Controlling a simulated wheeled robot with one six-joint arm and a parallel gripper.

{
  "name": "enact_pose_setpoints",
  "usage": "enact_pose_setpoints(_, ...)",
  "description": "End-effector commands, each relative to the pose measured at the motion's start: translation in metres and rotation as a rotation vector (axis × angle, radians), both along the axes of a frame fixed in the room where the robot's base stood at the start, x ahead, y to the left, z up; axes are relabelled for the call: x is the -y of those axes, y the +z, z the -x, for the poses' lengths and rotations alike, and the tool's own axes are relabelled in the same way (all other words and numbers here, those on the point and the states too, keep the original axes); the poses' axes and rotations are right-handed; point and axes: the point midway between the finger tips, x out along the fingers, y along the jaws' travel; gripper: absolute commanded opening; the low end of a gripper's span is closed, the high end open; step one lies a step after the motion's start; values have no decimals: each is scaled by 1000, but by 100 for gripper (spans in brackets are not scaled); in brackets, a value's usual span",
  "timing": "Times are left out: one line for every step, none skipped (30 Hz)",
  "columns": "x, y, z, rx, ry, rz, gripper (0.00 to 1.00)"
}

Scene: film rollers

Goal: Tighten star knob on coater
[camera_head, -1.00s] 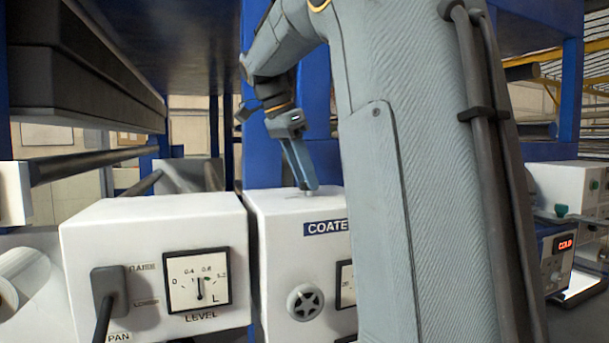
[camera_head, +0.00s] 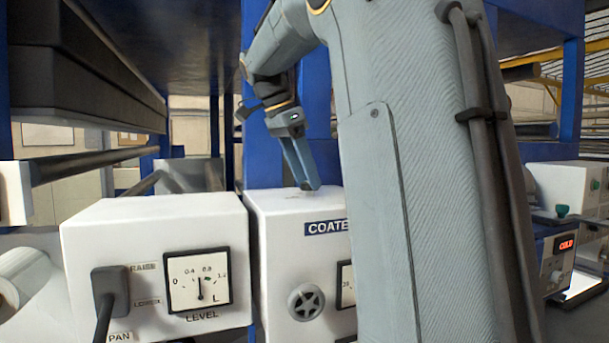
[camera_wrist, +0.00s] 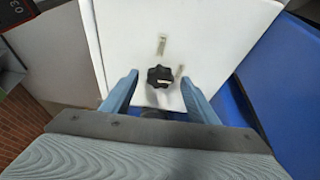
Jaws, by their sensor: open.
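The white coater box (camera_head: 275,235) stands at the middle of the head view. A grey star-shaped knob (camera_head: 306,301) sits on its front face. In the wrist view, a black lobed star knob (camera_wrist: 160,76) stands on a white panel (camera_wrist: 190,28). Two short pale marks lie beside it, one above and one to its right. My gripper (camera_head: 312,187) points down at the coater's top. In the wrist view my gripper (camera_wrist: 159,79) is open, with one finger on each side of the black knob and visible gaps between. The head view does not show the black knob clearly.
The white level box (camera_head: 150,235) with a dial and a plugged-in black cable stands left of the coater. A blue upright (camera_head: 318,110) rises behind the coater. Dark rollers (camera_head: 90,162) lie at the left. My arm hides the coater's right part.

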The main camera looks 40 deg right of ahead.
Motion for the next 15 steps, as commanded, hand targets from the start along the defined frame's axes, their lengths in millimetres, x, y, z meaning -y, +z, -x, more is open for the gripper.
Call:
enact_pose_setpoints(-2,3,-1,3,1,1,54)
enact_pose_setpoints(-3,6,-2,4,2,1,54)
enact_pose_setpoints(-5,11,-2,4,2,1,54)
enact_pose_setpoints(-7,15,-3,5,2,1,54)
enact_pose_setpoints(-9,20,-3,5,2,1,54)
enact_pose_setpoints(-11,26,-4,6,1,1,54)
enact_pose_setpoints(-13,31,-4,4,2,1,54)
enact_pose_setpoints(-15,36,-5,6,1,1,54)
enact_pose_setpoints(-18,42,-5,4,2,1,54)
enact_pose_setpoints(-20,46,-6,5,2,1,54)
enact_pose_setpoints(-21,50,-6,3,2,1,54)
enact_pose_setpoints(-23,54,-7,3,2,1,54)
enact_pose_setpoints(-24,58,-7,2,2,0,54)
enact_pose_setpoints(-25,60,-7,2,2,0,54)
enact_pose_setpoints(-27,63,-7,2,2,0,54)
